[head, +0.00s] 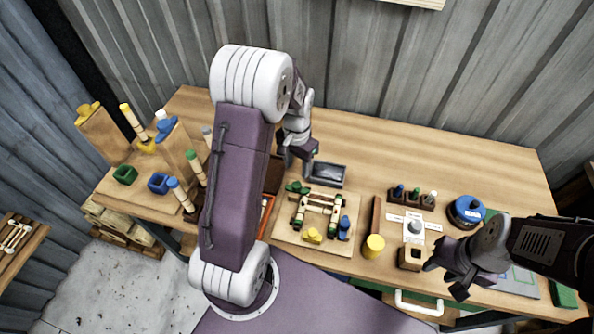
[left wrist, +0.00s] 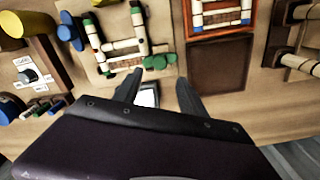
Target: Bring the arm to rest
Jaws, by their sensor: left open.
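My left arm rises large through the middle of the head view. Its gripper (head: 299,168) points down, open and empty, just left of a small grey metal tray (head: 328,185) behind the wooden board. In the left wrist view the two dark fingers (left wrist: 158,88) are apart, with part of the tray (left wrist: 149,99) showing between them. My right gripper (head: 445,278) is over the front right of the table. Its dark fingers look spread, with nothing seen between them.
A board (head: 282,230) holds a frame of rattan pieces (head: 318,211) and coloured clamps. A yellow cylinder (head: 373,246), a wooden block (head: 410,258) and a blue round tin (head: 466,210) stand to the right. The table's back right is clear.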

